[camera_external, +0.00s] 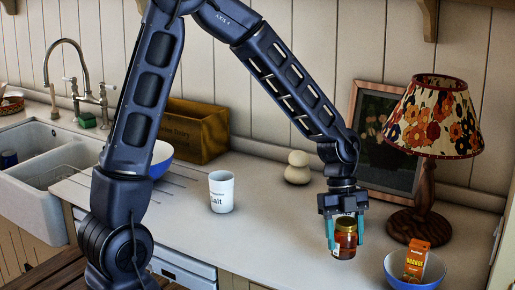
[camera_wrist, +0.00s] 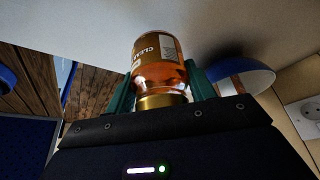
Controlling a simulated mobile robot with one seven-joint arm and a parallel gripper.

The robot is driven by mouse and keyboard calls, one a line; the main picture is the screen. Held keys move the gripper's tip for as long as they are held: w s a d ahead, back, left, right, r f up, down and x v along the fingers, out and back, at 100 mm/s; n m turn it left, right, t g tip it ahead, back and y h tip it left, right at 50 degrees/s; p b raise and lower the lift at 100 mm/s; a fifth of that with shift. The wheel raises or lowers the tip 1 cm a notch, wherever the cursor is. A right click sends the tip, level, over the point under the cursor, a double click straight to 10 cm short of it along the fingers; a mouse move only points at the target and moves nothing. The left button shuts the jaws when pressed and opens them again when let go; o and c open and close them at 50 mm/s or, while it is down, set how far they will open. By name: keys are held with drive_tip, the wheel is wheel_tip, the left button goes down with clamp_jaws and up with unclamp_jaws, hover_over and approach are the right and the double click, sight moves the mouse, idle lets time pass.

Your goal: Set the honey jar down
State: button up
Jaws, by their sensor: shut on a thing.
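The honey jar (camera_external: 345,246) is a small amber glass jar with a pale label and a gold lid. It stands upright, lid up, between the teal fingers of my gripper (camera_external: 346,238), which is shut on it from above. In the wrist view the jar (camera_wrist: 158,69) sits between both fingers (camera_wrist: 160,84), its gold lid nearest the palm. The jar is low over the pale countertop (camera_external: 275,222), near its front edge. I cannot tell whether its base touches the surface.
A blue bowl (camera_external: 397,280) with an orange carton (camera_external: 416,258) is close to the right of the jar. A floral-shaded lamp (camera_external: 424,195) stands behind it. A white salt canister (camera_external: 221,192) is to the left, with bare counter between. Stacked stones (camera_external: 297,174) sit farther back.

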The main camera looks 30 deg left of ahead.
sight(343, 250)
drive_tip(key=shift+f, duration=2.05)
drive_tip(key=shift+f, duration=0.1)
drive_tip(key=o, duration=1.3)
drive_tip(key=shift+c, duration=0.2)
